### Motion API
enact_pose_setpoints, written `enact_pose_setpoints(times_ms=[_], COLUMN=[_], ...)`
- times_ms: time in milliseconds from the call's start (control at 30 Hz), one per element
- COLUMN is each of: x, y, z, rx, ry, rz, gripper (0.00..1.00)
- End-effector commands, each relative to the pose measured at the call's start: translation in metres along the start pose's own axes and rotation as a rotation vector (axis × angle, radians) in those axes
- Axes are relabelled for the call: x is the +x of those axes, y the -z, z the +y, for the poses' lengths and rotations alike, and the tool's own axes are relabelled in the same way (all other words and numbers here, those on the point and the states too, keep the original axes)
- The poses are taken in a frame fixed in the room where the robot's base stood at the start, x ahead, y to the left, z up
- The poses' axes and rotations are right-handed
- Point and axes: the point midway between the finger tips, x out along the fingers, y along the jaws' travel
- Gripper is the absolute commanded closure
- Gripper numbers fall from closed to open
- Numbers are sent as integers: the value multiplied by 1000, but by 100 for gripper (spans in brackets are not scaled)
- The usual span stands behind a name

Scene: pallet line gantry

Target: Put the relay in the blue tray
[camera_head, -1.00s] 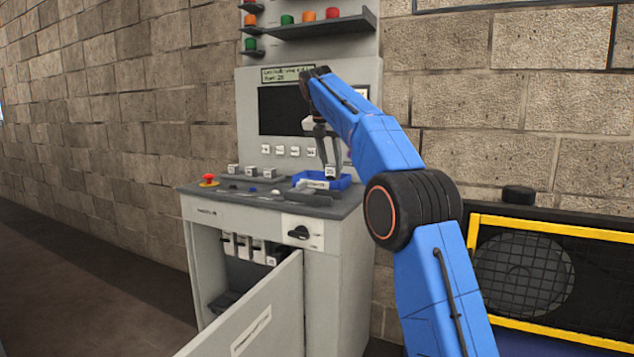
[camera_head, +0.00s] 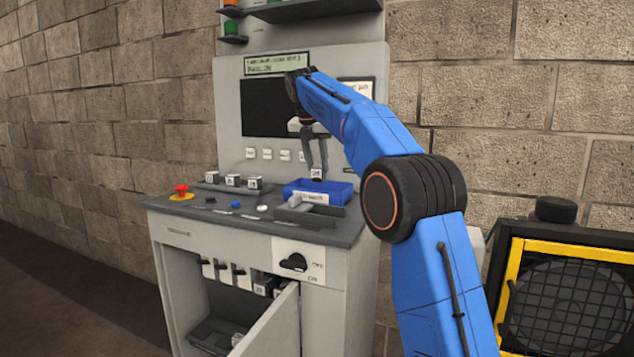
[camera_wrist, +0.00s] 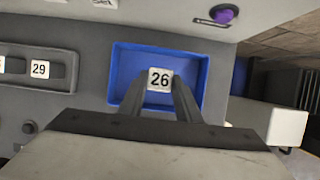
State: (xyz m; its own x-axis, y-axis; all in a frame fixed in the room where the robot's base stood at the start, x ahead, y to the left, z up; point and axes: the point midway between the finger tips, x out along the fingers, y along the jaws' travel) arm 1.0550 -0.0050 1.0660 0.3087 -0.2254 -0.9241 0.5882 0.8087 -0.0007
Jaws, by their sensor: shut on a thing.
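My gripper (camera_head: 316,168) is shut on a relay (camera_wrist: 160,79), a small block with a white face marked 26. In the wrist view the relay shows over the floor of the blue tray (camera_wrist: 202,75), between the fingertips. In the head view the relay (camera_head: 316,174) is at the height of the tray's back rim or a little above. The blue tray (camera_head: 340,193) stands on the console top at the right. I cannot tell whether the relay touches the tray floor.
Several numbered blocks (camera_head: 233,180) sit in a row left of the tray, one marked 29 (camera_wrist: 40,69). A red emergency button (camera_head: 181,190) is at the left corner. A grey fixture (camera_head: 307,212) stands before the tray. The cabinet door (camera_head: 270,325) below hangs open.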

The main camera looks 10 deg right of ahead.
Motion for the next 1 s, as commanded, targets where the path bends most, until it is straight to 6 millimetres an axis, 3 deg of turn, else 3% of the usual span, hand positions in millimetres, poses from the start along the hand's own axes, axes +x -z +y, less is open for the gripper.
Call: enact_pose_setpoints(times_ms=[500,933,967,1000], x=[45,52,52,52], y=[19,22,22,22], z=[0,0,0,0], rx=[0,1,1,1], ry=[1,0,0,0], rz=[0,0,0,0], gripper=[92,92,65,55])
